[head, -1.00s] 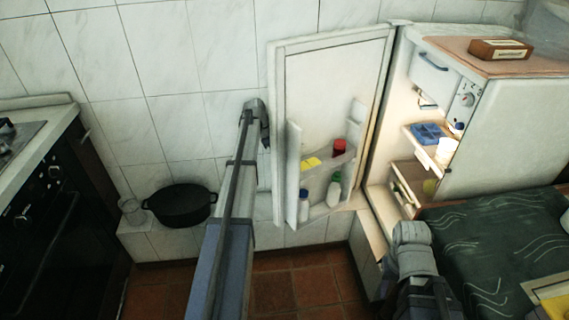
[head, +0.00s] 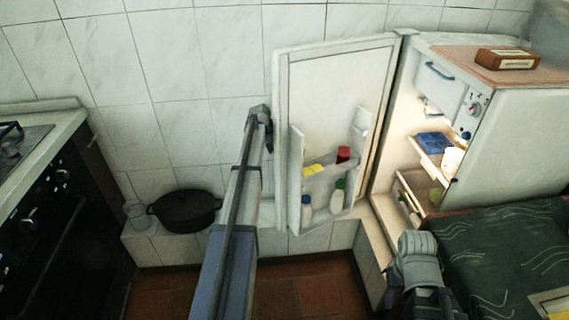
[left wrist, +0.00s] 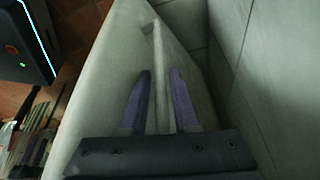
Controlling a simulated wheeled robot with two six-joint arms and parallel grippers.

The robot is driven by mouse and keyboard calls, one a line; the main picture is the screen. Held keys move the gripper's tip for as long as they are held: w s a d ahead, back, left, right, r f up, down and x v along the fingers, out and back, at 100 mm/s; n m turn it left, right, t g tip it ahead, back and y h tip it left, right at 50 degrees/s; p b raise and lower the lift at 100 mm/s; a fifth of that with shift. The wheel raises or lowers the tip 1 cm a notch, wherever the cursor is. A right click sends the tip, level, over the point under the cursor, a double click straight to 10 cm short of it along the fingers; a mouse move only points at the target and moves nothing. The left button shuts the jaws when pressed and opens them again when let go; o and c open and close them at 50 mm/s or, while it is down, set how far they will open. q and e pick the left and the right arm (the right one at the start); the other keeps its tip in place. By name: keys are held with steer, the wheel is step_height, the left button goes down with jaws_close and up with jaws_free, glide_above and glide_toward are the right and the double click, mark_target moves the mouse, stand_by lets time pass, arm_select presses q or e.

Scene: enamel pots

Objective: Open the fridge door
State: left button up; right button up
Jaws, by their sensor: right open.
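The fridge (head: 520,130) stands at the right with its door (head: 325,105) swung wide open to the left. The door's inner side faces me, with bottles and a red-capped jar on its shelf. My left arm reaches to the door's left edge, and its fingers are hidden behind the door in the head view. In the left wrist view my left gripper (left wrist: 158,72) has its fingers apart, one on each side of the door handle (left wrist: 157,90), with gaps showing. My right gripper (head: 428,303) is open at the bottom, before the fridge, partly cut off.
A black pot (head: 186,210) and a glass (head: 139,215) stand on a tiled ledge at the left. An oven (head: 70,225) is at the far left. A dark patterned cloth (head: 500,255) covers a surface in front of the fridge. The tiled wall is close behind the door.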

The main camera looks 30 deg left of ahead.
arm_select(q)
steer(key=shift+r, duration=0.1)
steer(key=p+v, duration=0.7)
steer(key=shift+a+r, duration=0.15)
steer(key=shift+r, duration=0.1)
